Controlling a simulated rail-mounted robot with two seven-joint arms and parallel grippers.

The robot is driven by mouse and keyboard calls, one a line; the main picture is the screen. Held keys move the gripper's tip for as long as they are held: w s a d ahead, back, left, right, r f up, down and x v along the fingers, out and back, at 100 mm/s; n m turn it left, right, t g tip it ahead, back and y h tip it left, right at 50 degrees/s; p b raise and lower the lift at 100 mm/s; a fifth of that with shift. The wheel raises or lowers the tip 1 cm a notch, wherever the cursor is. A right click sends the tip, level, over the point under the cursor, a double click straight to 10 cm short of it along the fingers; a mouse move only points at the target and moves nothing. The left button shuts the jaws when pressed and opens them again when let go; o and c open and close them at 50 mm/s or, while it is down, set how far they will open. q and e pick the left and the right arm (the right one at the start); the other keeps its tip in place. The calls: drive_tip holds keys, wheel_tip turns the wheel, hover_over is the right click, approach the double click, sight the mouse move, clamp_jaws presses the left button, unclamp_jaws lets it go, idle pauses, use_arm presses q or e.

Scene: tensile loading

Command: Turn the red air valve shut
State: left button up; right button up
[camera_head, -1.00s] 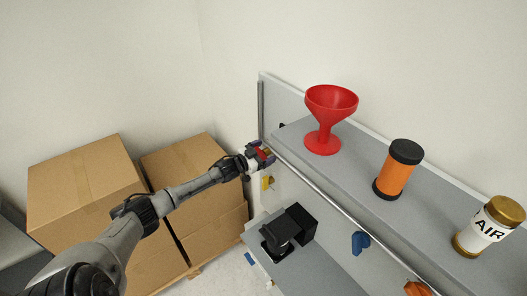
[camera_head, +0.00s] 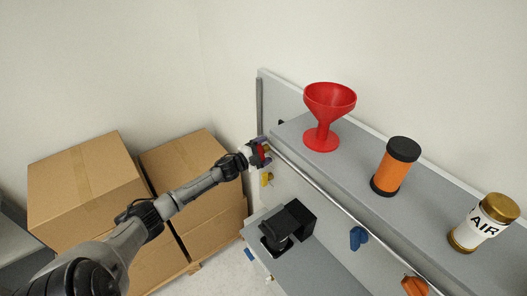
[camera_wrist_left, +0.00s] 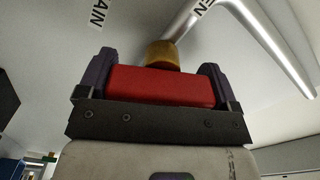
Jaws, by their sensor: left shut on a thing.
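The red air valve handle (camera_wrist_left: 160,87) fills the space between the two dark fingers of my left gripper (camera_wrist_left: 155,80) in the left wrist view. The fingers press on its two ends. A brass stem (camera_wrist_left: 162,54) stands just beyond the handle, next to a silver pipe or lever (camera_wrist_left: 205,14). In the head view my left gripper (camera_head: 258,153) is at the left end of the rail along the panel, with a bit of red showing at its jaws. The fingers hide the handle's ends. My right gripper is not in view.
A red funnel (camera_head: 328,104), an orange cylinder (camera_head: 392,169) and a jar marked AIR (camera_head: 484,224) stand on the grey shelf. A yellow handle (camera_head: 267,179) and a blue handle (camera_head: 357,239) sit below the rail. Cardboard boxes (camera_head: 75,178) stand at left.

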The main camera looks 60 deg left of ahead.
use_arm(q)
drive_tip(key=shift+f+m+b, duration=0.15)
drive_tip(key=shift+m+b, duration=0.35)
drive_tip(key=shift+m, duration=1.6)
drive_tip(key=o, duration=0.7)
drive_tip(key=shift+o, duration=0.2)
drive_tip(key=s+d+p, duration=0.1)
drive_tip(key=s, duration=1.2)
drive_tip(key=shift+s, duration=0.4)
